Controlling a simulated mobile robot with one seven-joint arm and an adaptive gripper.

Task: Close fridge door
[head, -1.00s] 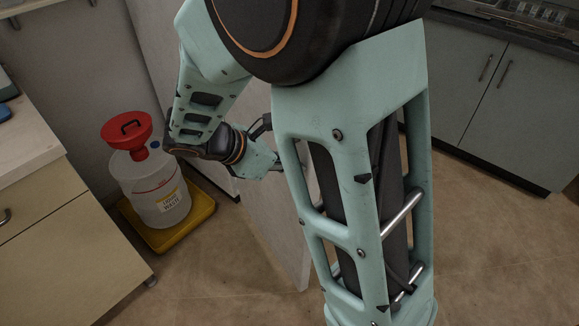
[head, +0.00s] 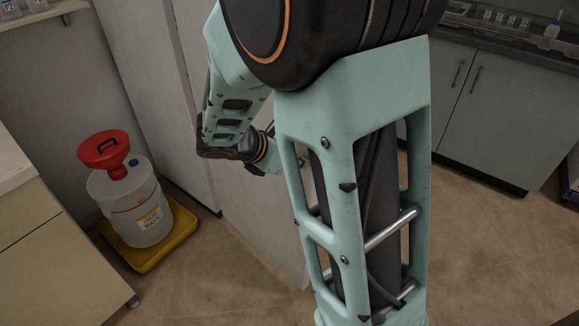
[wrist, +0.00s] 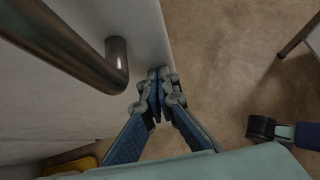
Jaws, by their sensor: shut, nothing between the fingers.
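The tall pale fridge (head: 150,90) stands behind my arm in the head view. Its door (head: 250,232) stands open, its lower part reaching out over the floor towards me; my arm hides much of it. In the wrist view, the door's pale face (wrist: 75,95) fills the left side, with a dark metal bar handle (wrist: 70,50) across it. My gripper (wrist: 158,75) is shut and empty, its fingertips at the door's free edge, to the right of the handle. I cannot tell whether they touch. In the head view the fingers are hidden behind my arm.
A liquid waste container (head: 140,205) with a red funnel stands in a yellow tray (head: 165,250), left of the fridge. A drawer cabinet (head: 50,260) is at the left edge. Grey cupboards (head: 490,110) stand at the back right.

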